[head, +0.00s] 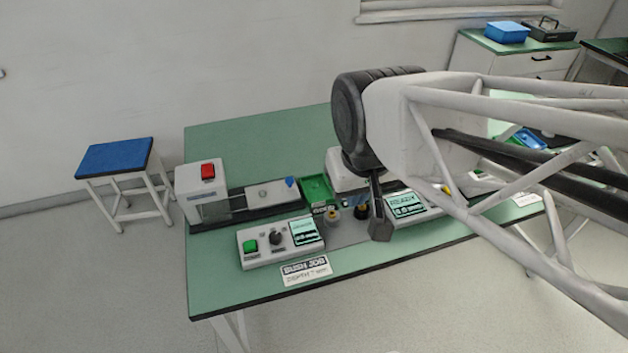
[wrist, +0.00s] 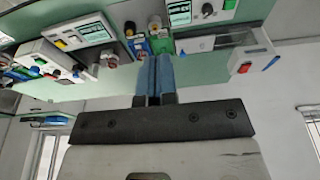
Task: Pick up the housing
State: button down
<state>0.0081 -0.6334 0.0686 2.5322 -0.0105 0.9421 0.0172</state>
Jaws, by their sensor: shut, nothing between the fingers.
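My gripper (head: 380,228) hangs over the front part of the green workbench, fingers pointing down, and it is shut and empty. In the wrist view its two blue-grey fingers (wrist: 154,62) lie together. A small light-coloured round part with a brassy top (head: 333,217) stands on the grey strip left of the gripper. A darker round part with a yellowish top (head: 361,211) stands closer to the fingers. I cannot tell which of these is the housing. Small round parts also show beyond the fingers in the wrist view (wrist: 155,26). The gripper appears apart from them.
A control box with green button and screen (head: 278,241) stands front left. A second screen box (head: 408,207) is right of the gripper. A green tray (head: 318,189) and a test station with red switch (head: 207,185) stand behind. The bench's back left (head: 250,145) is clear.

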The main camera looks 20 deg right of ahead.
jog(key=shift+c, duration=2.3)
grip_release()
jog(key=m+g+y, duration=0.1)
jog(key=m+y, duration=0.5)
jog(key=m, duration=1.4)
send_near(335, 213)
jog(key=x, duration=0.2)
jog(key=shift+w+a+f, duration=0.15)
jog(key=shift+a+f, duration=0.05)
jog(key=shift+f, duration=0.1)
jog(key=shift+f, duration=0.1)
jog(key=shift+x, duration=1.2)
jog(key=shift+a, duration=0.1)
